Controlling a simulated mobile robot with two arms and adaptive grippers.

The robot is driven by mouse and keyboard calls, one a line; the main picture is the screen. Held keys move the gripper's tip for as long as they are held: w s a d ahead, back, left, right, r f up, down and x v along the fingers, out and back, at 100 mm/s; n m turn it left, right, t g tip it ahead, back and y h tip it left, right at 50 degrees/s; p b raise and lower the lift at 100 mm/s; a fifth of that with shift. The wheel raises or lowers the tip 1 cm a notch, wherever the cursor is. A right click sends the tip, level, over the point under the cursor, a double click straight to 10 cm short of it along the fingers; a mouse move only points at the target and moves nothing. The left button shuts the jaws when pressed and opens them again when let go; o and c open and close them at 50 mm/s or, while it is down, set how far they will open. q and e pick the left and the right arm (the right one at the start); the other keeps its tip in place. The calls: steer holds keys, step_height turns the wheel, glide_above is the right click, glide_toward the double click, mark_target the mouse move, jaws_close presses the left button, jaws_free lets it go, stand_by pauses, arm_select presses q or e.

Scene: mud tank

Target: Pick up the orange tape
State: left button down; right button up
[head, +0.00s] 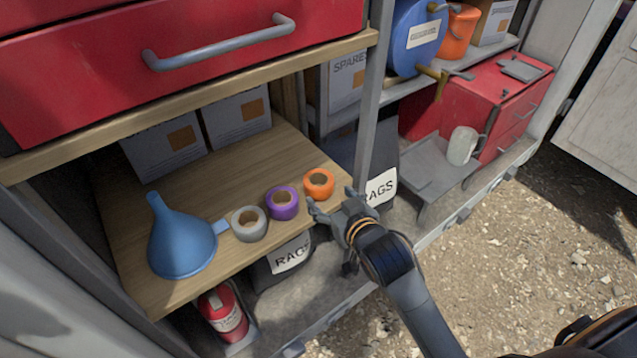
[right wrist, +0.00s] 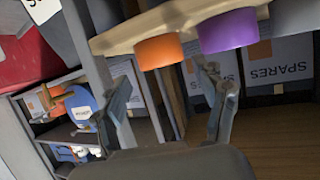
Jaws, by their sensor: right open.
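The orange tape (head: 320,194) lies flat on the wooden shelf (head: 200,185) near its right end, a short roll with its hole facing up. It also shows in the right wrist view (right wrist: 158,52), at the top centre. My right gripper (head: 332,198) is open and empty, at the shelf's front edge just on the near side of the orange tape. In the right wrist view its two fingers (right wrist: 165,78) stand apart, with the orange tape beyond the gap between them. I see no contact with the tape. My left gripper is not in view.
A purple tape (head: 283,208) sits just left of the orange one, then a grey tape (head: 249,228) and a blue funnel (head: 180,245). A grey post (head: 372,100) rises right of the shelf. A red drawer (head: 180,60) overhangs.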

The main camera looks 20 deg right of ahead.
mark_target(319, 184)
steer(key=p+x, duration=0.1)
steer(key=x, duration=0.7)
steer(key=shift+w+d+r, duration=0.1)
steer(key=shift+r, duration=0.1)
steer(key=c, duration=0.8)
